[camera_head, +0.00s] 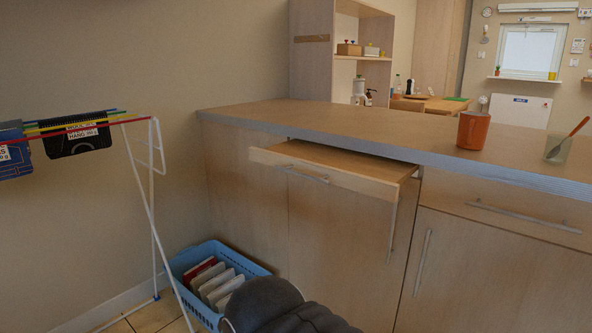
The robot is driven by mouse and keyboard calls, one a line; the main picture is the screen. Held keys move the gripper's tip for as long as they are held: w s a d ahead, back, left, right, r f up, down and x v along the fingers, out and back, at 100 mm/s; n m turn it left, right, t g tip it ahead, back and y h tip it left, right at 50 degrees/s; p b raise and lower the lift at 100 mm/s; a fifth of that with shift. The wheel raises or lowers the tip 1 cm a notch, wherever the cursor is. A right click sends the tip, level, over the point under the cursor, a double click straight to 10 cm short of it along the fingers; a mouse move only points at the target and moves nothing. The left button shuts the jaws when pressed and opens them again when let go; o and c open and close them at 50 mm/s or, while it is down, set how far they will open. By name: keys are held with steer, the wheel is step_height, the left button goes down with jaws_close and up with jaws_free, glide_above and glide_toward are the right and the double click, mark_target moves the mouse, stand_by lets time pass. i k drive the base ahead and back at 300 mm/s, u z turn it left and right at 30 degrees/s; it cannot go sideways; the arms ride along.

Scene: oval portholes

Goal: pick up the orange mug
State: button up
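The orange mug (473,131) stands upright on the wooden counter (330,116), near its front edge on the right side. Its rim is open at the top and its inside looks dark. Nothing touches it. A dark rounded part of my own arm shows at the bottom middle of the view, well below and to the left of the mug. My gripper's fingers do not show.
A glass with a spoon (557,148) stands right of the mug. A drawer (330,172) juts out below the counter. A blue basket (218,280) sits on the floor, and a drying rack (150,200) stands left. The counter left of the mug is clear.

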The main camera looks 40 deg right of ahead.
mark_target(472, 127)
steer(key=z, duration=1.1)
steer(key=k, duration=0.45)
steer(key=u, duration=0.65)
steer(key=i, duration=0.6)
steer(key=z, duration=0.5)
